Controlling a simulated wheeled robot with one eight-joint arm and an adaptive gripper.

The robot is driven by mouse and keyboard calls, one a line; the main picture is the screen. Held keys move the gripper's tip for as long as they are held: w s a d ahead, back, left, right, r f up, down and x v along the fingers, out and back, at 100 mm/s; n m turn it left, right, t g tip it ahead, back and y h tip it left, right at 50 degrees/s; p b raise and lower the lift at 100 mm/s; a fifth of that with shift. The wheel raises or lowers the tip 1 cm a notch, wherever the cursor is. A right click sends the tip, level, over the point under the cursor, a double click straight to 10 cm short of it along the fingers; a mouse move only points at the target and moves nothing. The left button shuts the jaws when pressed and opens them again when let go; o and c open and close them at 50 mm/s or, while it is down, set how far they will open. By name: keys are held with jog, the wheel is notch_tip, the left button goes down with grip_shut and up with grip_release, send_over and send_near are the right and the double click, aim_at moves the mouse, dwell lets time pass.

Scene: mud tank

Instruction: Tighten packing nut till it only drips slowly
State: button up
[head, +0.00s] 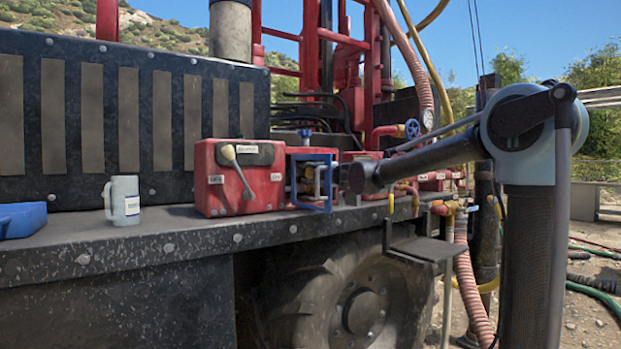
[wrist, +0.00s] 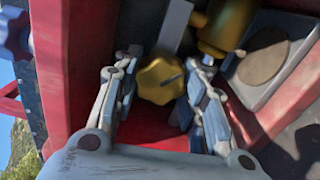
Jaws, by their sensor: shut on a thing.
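The brass-yellow packing nut (wrist: 160,82), lobed like a knob and with a dark line on its face, sits between my two fingers in the wrist view. My gripper (wrist: 164,68) is shut on it, one finger on each side. A brass fitting (wrist: 226,28) stands just behind it to the upper right. In the head view my gripper (head: 322,180) is at the front of a red housing with a blue frame (head: 310,208), and my wrist partly covers this spot. The nut is too small to make out there. No dripping water can be made out.
Left of the housing are a red box with a lever (head: 238,180), a grey mug (head: 123,201) and a blue tray (head: 22,220) on the dark deck (head: 180,225). Red walls (wrist: 85,70) flank my fingers closely. Hoses (head: 465,280) hang at the right.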

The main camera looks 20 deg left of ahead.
jog(key=shift+d+f+m, duration=0.1)
jog(key=shift+m, duration=0.5)
jog(key=o, duration=1.1)
jog(key=shift+w, duration=0.1)
jog(key=shift+v, duration=6)
